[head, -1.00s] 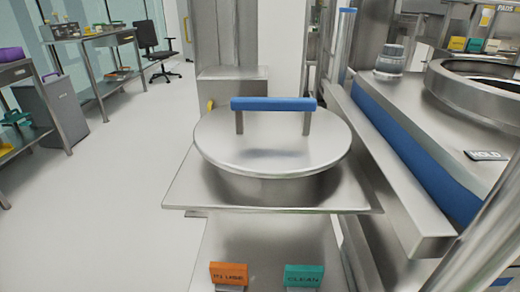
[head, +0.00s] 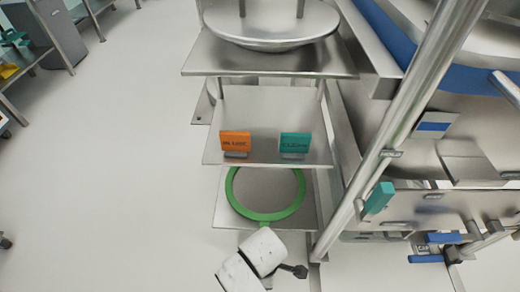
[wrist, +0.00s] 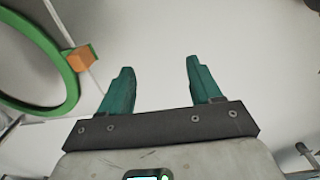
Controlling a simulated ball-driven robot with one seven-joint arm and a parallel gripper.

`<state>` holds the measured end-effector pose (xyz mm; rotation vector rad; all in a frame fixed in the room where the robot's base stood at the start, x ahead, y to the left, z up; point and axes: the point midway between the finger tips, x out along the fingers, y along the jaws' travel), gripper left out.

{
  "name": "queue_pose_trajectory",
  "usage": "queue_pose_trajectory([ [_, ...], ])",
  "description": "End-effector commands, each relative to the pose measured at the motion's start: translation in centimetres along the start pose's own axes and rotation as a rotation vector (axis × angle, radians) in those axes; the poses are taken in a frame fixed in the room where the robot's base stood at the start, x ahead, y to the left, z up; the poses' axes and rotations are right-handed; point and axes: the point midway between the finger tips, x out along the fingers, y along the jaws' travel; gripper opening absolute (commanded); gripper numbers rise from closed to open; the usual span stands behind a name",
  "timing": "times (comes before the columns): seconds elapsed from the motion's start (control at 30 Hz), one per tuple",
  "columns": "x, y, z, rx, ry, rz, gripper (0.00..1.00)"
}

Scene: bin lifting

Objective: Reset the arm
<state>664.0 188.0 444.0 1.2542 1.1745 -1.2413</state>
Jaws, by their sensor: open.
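My gripper (wrist: 158,72) is open in the wrist view. Its two teal fingers stand apart with nothing between them, over pale floor. A white part of my arm (head: 262,252) shows at the bottom of the head view, just below the lowest shelf. I cannot make out the fingers there. A green ring (head: 267,216) lies on that shelf, close to my arm. A green ring (wrist: 69,82) with an orange block (wrist: 81,58) on its edge also shows at the left of the wrist view, to the left of the fingers and apart from them.
A steel rack stands ahead, with an orange sign (head: 235,142) and a teal sign (head: 295,143) on its middle shelf (head: 265,108). A round lidded vessel (head: 270,25) sits above. A slanted metal post (head: 400,125) and machinery are at right.

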Motion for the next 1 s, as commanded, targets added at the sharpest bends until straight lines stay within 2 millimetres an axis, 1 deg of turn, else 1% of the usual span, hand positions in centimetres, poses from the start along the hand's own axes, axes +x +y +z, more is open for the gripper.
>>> queue_pose_trajectory([
  [0.03,-0.1,0.2,0.9,0.029,-0.001,0.003,0.64],
  [0.17,-0.3,0.4,2.5,0.093,-0.002,0.009,0.64],
  [0.33,-0.6,0.5,5.2,0.204,-0.003,0.018,0.64],
  [0.47,-1.0,0.4,8.2,0.325,-0.004,0.028,0.64],
  [0.57,-1.4,-0.1,10.8,0.436,-0.004,0.035,0.64],
  [0.6,-1.6,-0.3,11.9,0.489,-0.003,0.038,0.64],
  [0.67,-1.9,-0.8,13.9,0.578,-0.002,0.043,0.64],
  [0.77,-2.8,-2.4,17.7,0.768,0.002,0.054,0.64],
  [0.8,-3.3,-3.3,19.2,0.853,0.005,0.058,0.64],
  [0.9,-4.3,-5.3,22.1,1.039,0.014,0.065,0.64],
  [1.0,-5.3,-7.2,23.9,1.188,0.023,0.069,0.64],
])
